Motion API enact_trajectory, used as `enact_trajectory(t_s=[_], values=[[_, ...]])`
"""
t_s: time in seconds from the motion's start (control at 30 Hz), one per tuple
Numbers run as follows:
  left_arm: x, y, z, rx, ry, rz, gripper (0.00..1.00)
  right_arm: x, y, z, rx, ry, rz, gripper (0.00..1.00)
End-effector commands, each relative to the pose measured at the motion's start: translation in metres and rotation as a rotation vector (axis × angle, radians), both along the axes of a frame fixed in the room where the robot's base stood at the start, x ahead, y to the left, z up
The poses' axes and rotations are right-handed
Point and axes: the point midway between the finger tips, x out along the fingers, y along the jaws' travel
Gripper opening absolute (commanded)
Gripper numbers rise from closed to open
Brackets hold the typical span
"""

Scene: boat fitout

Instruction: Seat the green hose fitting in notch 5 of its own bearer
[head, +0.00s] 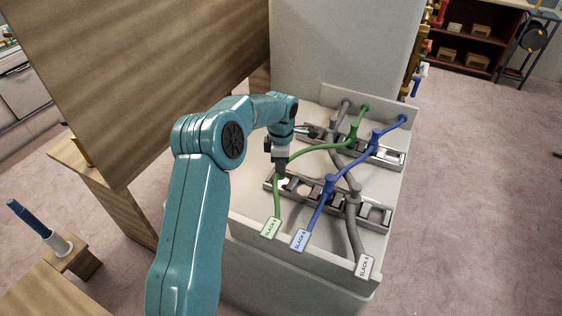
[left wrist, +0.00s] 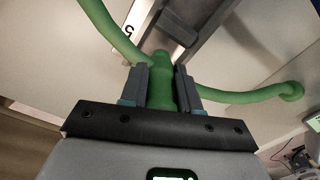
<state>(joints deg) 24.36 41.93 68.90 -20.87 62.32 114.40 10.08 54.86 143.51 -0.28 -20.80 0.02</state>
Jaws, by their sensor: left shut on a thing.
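My left gripper (head: 280,168) is over the left end of the near metal bearer (head: 377,217). In the left wrist view it (left wrist: 161,88) is shut on the green hose fitting (left wrist: 160,92), held between both fingers. The green hose (left wrist: 245,98) runs out to either side of the fitting. In the head view the green hose (head: 318,147) comes from the far bearer to the gripper, then down to its slack tag (head: 270,228). A bearer edge with a "5" label (left wrist: 128,32) lies just beyond the fitting. I cannot tell whether the fitting touches a notch.
A blue hose (head: 349,163) and a grey hose (head: 353,235) cross both bearers right of the gripper, with fittings on them. The far bearer (head: 390,157) lies behind. A wooden panel (head: 150,80) stands left, and a pale wall (head: 345,45) rises behind.

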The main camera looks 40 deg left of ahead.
Motion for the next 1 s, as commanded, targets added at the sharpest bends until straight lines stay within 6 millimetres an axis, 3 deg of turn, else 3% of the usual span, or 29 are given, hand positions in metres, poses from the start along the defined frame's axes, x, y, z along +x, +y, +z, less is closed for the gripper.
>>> enact_trajectory(t_s=[0.1, 1.0], values=[[0.000, 0.000, -0.010, 0.000, 0.000, 0.000, 0.00, 0.000, 0.000, -0.007, 0.000, 0.000, 0.000, 0.43], [0.000, 0.000, -0.020, 0.001, -0.001, -0.001, 0.00, 0.000, 0.000, -0.014, 0.000, 0.000, 0.000, 0.43]])
